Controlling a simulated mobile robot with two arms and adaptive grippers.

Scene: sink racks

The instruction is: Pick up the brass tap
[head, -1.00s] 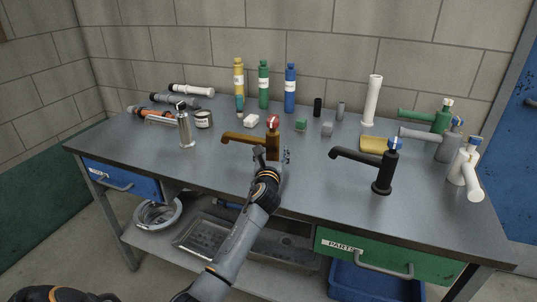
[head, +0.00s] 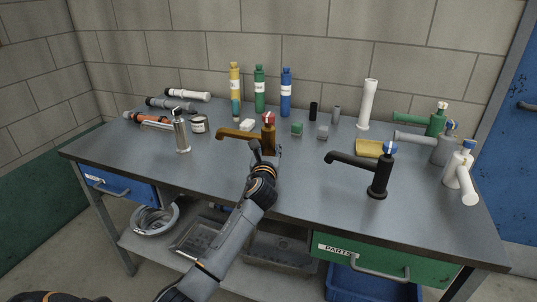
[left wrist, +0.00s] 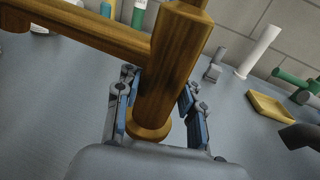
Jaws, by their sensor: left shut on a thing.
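The brass tap (head: 269,137) has an upright brown-gold body, a spout pointing left and a red-and-white cap on top. My left gripper (head: 262,156) is at its near side, low on the body. In the left wrist view the tap's body (left wrist: 176,65) stands between the two blue-padded fingers (left wrist: 155,118), which are shut on it just above its round base flange (left wrist: 150,131). The tap is close to upright in the head view. It looks slightly raised, but a gap under its base is hard to make out. My right gripper is out of view.
A black tap (head: 379,176) stands to the right and a chrome tap (head: 181,134) to the left. Several bottles, including a blue one (head: 286,93), line the back. The bench's front middle is clear.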

